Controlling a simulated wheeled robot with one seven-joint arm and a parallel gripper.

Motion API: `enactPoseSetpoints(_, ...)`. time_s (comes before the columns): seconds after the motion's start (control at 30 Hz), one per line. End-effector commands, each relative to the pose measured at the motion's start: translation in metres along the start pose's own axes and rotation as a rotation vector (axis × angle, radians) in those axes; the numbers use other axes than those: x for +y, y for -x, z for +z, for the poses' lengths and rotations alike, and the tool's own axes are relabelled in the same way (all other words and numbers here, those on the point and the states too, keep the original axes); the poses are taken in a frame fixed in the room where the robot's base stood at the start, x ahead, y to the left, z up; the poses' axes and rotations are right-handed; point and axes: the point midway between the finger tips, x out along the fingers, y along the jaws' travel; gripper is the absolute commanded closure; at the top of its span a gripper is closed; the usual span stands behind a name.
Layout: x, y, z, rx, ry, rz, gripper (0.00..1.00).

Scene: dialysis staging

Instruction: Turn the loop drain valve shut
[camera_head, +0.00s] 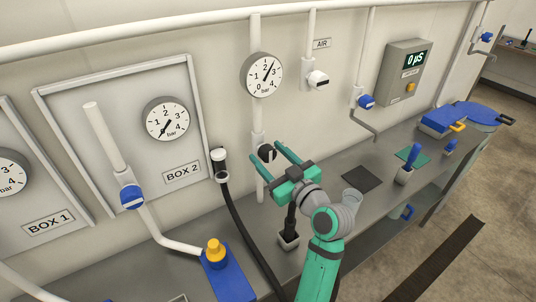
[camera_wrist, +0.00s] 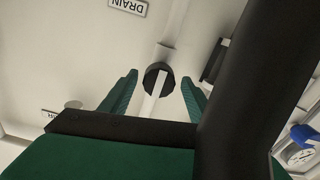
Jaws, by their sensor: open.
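The drain valve has a round black knob (camera_head: 267,153) on a white vertical pipe (camera_head: 257,118) on the wall, below a round pressure gauge (camera_head: 264,75). The knob also shows in the wrist view (camera_wrist: 153,72), with a pale bar across it roughly in line with the pipe. An upside-down DRAIN label (camera_wrist: 128,6) is near it there. My gripper (camera_head: 266,151) is open, its green fingers pointing at the wall. In the wrist view the fingers (camera_wrist: 159,79) stand apart to the left and right of the knob. I cannot tell whether either touches it.
A black hose (camera_head: 236,215) hangs left of my gripper. A blue-handled valve (camera_head: 132,197) sits further left, and the AIR valve (camera_head: 318,79) is up to the right.

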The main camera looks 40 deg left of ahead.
Motion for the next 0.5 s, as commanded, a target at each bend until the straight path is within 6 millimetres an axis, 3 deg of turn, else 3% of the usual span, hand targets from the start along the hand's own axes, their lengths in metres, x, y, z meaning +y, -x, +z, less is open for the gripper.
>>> enactPoseSetpoints(0.4, -0.0005, -0.0079, 0.0001, 0.0, 0.0, 0.0, 0.44)
enactPoseSetpoints(0.5, -0.0005, -0.0078, 0.0001, 0.0, 0.0, 0.0, 0.68)
